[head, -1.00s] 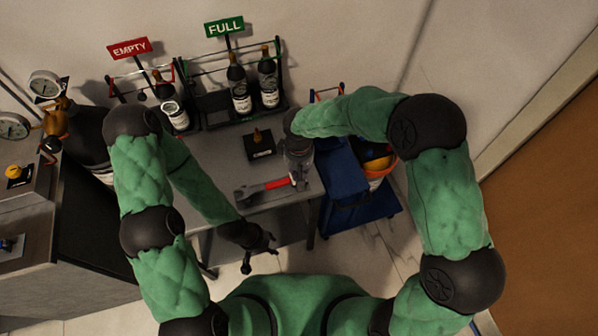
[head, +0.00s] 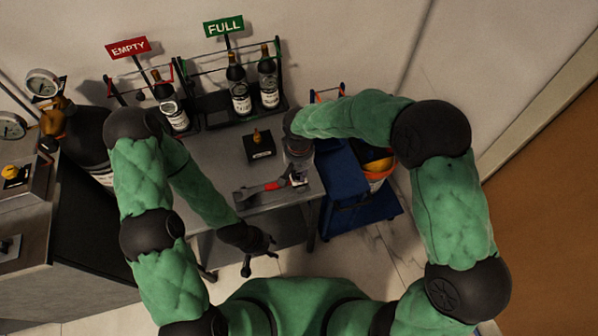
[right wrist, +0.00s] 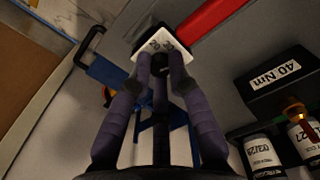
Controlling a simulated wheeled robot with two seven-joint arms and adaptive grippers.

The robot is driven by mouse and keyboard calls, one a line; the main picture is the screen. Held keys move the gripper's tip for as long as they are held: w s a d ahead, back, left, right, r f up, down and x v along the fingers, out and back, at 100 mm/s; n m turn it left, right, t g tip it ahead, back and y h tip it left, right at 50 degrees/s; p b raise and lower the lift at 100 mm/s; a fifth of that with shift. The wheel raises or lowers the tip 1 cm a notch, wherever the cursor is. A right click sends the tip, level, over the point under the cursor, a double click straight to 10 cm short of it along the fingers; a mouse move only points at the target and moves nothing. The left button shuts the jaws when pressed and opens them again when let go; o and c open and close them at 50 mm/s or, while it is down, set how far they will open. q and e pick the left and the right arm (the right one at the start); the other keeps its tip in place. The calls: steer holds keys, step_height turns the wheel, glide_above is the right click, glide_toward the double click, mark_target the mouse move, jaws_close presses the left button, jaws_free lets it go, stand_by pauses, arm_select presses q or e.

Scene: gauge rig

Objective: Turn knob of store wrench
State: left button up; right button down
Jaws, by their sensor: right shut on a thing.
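The wrench (head: 255,192) lies across the front of the grey table, with its grey head to the left and its red handle (head: 272,185) to the right. The red handle also shows in the right wrist view (right wrist: 210,15). A black end piece with a white marked plate (right wrist: 163,42) is at the handle's end; its marking is too small to read surely. My right gripper (right wrist: 160,62) is shut on this knob end, its fingertips against the plate. In the head view, my right gripper (head: 298,174) is partly hidden by its wrist. My left gripper (head: 262,258) is open and empty in front of the table.
A black block labelled 40 Nm (right wrist: 285,80) with a yellow-orange knob stands behind the wrench. Bottles stand in racks signed EMPTY (head: 128,48) and FULL (head: 223,27). A blue cart (head: 345,190) is right of the table. A cabinet with gauges (head: 42,82) is at left.

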mark_target(299, 175)
steer(key=c, duration=1.1)
jaws_free()
steer(key=shift+c, duration=0.2)
step_height(299, 175, up, 12)
